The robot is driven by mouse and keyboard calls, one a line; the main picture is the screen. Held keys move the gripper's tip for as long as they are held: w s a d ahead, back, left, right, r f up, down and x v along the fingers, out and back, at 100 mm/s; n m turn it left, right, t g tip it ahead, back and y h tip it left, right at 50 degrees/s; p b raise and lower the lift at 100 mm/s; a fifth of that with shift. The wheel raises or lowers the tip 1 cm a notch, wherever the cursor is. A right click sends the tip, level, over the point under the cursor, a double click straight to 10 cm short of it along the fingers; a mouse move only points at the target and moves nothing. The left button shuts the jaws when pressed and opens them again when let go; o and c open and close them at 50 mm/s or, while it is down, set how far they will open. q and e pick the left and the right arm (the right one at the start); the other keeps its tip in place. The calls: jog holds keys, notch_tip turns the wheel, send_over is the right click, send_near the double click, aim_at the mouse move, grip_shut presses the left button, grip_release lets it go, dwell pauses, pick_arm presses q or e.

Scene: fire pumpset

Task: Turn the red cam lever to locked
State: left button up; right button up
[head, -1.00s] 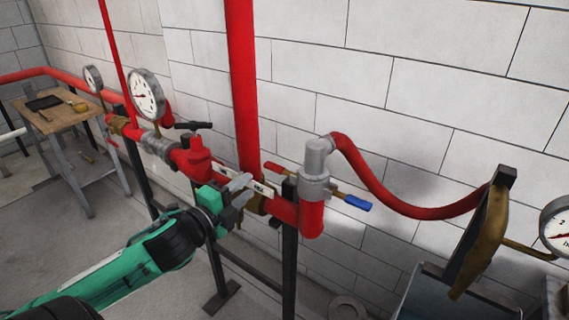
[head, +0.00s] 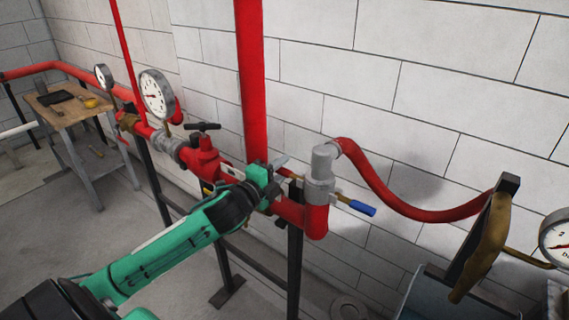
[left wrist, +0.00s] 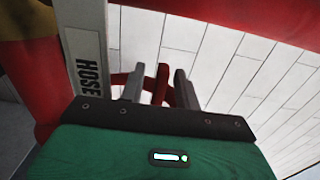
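The red lever (left wrist: 161,84) shows in the left wrist view as a short upright red piece between the two grey fingers of my left gripper (left wrist: 159,88). There are gaps between it and the fingers, so the gripper is open and not clamped on it. Whether the lever is fully within the fingers' depth I cannot tell. In the head view my left gripper (head: 279,171) is at the red pipe, just left of the grey hose coupling (head: 321,168). It hides most of the lever there. My right gripper is not in view.
A white plate marked HOSE (left wrist: 88,60) stands close left of the fingers. A blue-handled lever (head: 362,208) sticks out right of the coupling. A red hose (head: 385,195) runs right. A black tee handle (head: 203,127), gauge (head: 157,93) and wooden table (head: 62,112) are left.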

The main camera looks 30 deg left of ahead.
pick_arm(q)
jog(key=shift+w, duration=0.8)
grip_shut()
